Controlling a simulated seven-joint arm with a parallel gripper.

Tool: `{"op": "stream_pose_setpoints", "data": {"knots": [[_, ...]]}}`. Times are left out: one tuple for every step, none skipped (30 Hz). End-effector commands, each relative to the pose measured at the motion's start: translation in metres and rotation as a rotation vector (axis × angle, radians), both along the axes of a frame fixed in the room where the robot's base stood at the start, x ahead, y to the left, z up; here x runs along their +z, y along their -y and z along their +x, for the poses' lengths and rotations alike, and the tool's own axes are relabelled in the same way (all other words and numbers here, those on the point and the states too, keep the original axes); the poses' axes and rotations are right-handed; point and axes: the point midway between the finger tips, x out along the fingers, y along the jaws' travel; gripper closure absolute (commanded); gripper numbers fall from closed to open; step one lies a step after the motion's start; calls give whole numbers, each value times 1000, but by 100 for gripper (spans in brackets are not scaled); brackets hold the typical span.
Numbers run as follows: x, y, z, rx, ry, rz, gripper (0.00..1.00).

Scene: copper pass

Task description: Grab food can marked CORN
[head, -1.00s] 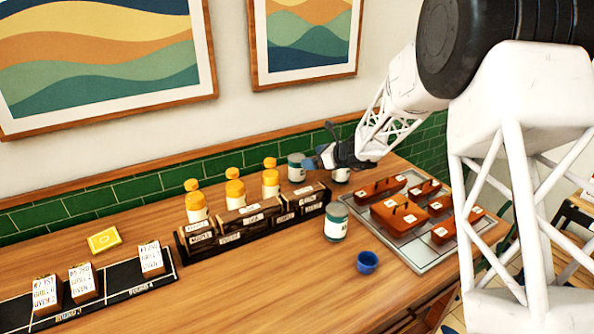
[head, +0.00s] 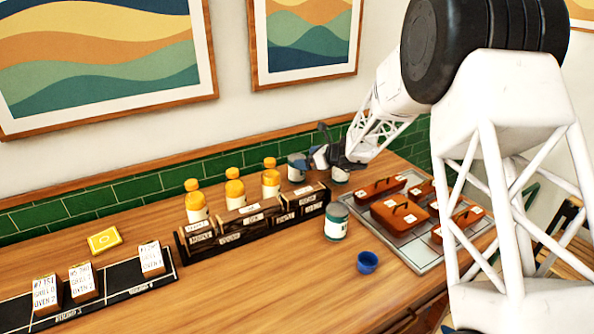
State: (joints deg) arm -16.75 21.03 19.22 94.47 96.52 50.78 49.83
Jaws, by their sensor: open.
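Several cans with teal labels stand on the wooden counter; their lettering is too small to read, so I cannot tell which is marked CORN. One can (head: 336,222) stands in front, left of the metal tray. Another can (head: 296,168) stands at the back, behind the dark rack. A third can (head: 340,174) is partly hidden by my gripper. My gripper (head: 322,150) is open, close to the two back cans and above the counter. I cannot tell whether it touches either one.
A metal tray (head: 424,262) holds several brown lidded boxes. A small blue cup (head: 367,262) stands in front. A yellow card (head: 104,240) and a black card holder (head: 124,284) are at left.

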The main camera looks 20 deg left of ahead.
Motion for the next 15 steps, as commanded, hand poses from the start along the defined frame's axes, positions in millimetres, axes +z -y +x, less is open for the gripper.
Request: {"op": "stream_pose_setpoints", "data": {"knots": [[0, 0, 0, 0, 0, 0, 3], [0, 0, 0, 0, 0, 0, 3], [0, 0, 0, 0, 0, 0, 3], [0, 0, 0, 0, 0, 0, 3], [0, 0, 0, 0, 0, 0, 3], [0, 0, 0, 0, 0, 0, 3], [0, 0, 0, 0, 0, 0, 3], [-1, -1, 0, 0, 0, 0, 3], [-1, -2, 1, 0, 0, 0, 3], [-2, -4, 1, 0, 0, -1, 3], [-2, -5, 2, 0, 0, -1, 3], [-3, -8, 2, 0, 0, -1, 3], [-4, -10, 3, 0, 1, -1, 3], [-5, -13, 4, 0, 1, -1, 3], [-6, -16, 5, 0, 1, -1, 3]]}}
